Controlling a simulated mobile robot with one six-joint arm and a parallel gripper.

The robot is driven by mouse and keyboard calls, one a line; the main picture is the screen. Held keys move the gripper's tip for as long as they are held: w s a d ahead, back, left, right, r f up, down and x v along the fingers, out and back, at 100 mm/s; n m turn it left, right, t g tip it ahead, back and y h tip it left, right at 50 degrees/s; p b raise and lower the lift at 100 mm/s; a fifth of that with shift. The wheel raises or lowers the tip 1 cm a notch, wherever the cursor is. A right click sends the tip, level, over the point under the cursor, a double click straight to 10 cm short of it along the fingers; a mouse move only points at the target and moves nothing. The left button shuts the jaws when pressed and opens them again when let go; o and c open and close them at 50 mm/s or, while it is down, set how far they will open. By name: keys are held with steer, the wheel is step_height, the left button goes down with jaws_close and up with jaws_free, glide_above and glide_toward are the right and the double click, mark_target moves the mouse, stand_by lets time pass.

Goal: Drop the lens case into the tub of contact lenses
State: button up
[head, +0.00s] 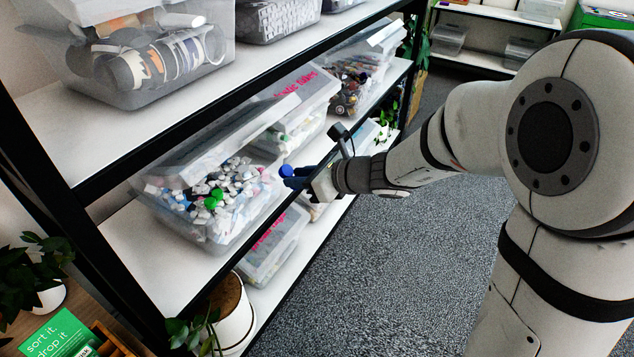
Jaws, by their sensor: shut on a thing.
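The lens case (286,171) shows as a small round blue thing at the tip of my gripper (297,178). My gripper is shut on it, and the dark fingers hide part of it. The clear tub of contact lenses (226,241) stands on the middle shelf, left of my gripper. It holds many small white, blue and green pieces. Its translucent lid (213,148) is tilted up at the back. The case is at the tub's right side, near its rim; I cannot tell whether it is over the opening.
The shelf above (150,125) runs close over the tub and carries a clear bin of rolls (160,90). More clear tubs stand behind on the middle shelf. A labelled tub (272,250) sits below. Plants stand at the lower left. Grey carpet (400,270) is free at the right.

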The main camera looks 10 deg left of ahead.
steer(key=w+a+b, duration=0.1)
steer(key=w+a, duration=0.2)
steer(key=a, duration=0.4)
steer(key=w+a+f+b, duration=0.1)
steer(key=w+a, duration=0.2)
steer(key=a, duration=0.5)
steer(key=shift+w+a+f, duration=0.15)
steer(key=shift+w+f, duration=0.1)
steer(key=shift+f, duration=0.05)
steer(key=o, duration=1)
steer(key=v, duration=0.8)
